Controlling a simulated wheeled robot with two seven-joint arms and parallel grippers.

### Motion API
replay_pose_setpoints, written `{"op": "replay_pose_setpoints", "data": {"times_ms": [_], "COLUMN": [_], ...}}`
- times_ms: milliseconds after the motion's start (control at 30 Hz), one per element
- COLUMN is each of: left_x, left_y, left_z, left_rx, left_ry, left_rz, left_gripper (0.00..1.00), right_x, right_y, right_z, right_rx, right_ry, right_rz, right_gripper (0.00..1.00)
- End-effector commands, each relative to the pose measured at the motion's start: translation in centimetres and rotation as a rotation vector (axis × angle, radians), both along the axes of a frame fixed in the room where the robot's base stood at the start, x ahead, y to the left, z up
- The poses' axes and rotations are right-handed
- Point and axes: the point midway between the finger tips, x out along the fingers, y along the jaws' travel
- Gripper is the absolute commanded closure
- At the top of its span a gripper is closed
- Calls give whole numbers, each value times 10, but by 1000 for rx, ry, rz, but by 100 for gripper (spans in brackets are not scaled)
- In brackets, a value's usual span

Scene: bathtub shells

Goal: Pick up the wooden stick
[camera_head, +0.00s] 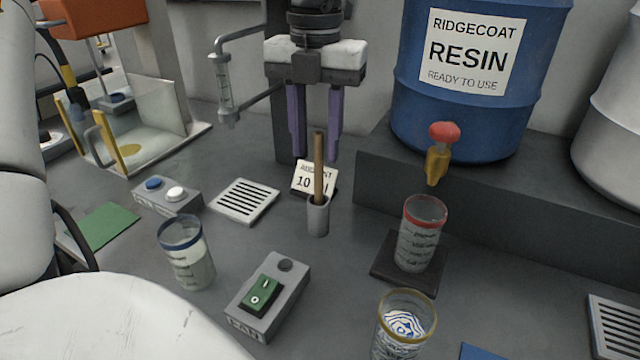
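The wooden stick (319,168) is a thin brown rod standing nearly upright in a small grey cup-like holder (317,216) near the middle of the bench. Its lower end is hidden inside the holder. My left gripper (315,157) points down from the top centre with two purple fingers spread apart. The stick's upper end shows between the fingertips in the picture, with gaps on both sides. I cannot tell whether it is level with them in depth. My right gripper is not in view.
A calendar card (309,180) stands just behind the holder. A red-rimmed cup (420,236) stands under the resin drum's tap (438,160). A blue-rimmed cup (187,258), a yellow-rimmed cup (402,328) and a switch box (268,297) are nearer. Grey bench surrounds the holder's front.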

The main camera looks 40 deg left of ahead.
Motion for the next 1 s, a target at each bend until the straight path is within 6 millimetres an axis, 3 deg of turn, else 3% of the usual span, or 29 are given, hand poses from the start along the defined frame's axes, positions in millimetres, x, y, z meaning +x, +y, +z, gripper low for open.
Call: {"op": "replay_pose_setpoints", "data": {"times_ms": [400, 733, 933, 1000], "left_x": [1, 2, 2, 2], "left_y": [-3, -3, -3, -3], "left_z": [-53, -61, -61, -61], "left_rx": [-4, -3, -2, -2], "left_ry": [3, -3, -2, -2], "left_rz": [0, 1, 1, 1], "left_gripper": [66, 66, 100, 100], "right_x": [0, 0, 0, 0], "right_y": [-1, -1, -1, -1], "right_z": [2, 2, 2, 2], "right_rx": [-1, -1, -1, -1], "right_ry": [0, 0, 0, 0], "right_rz": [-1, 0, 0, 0], "right_gripper": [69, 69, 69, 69]}}
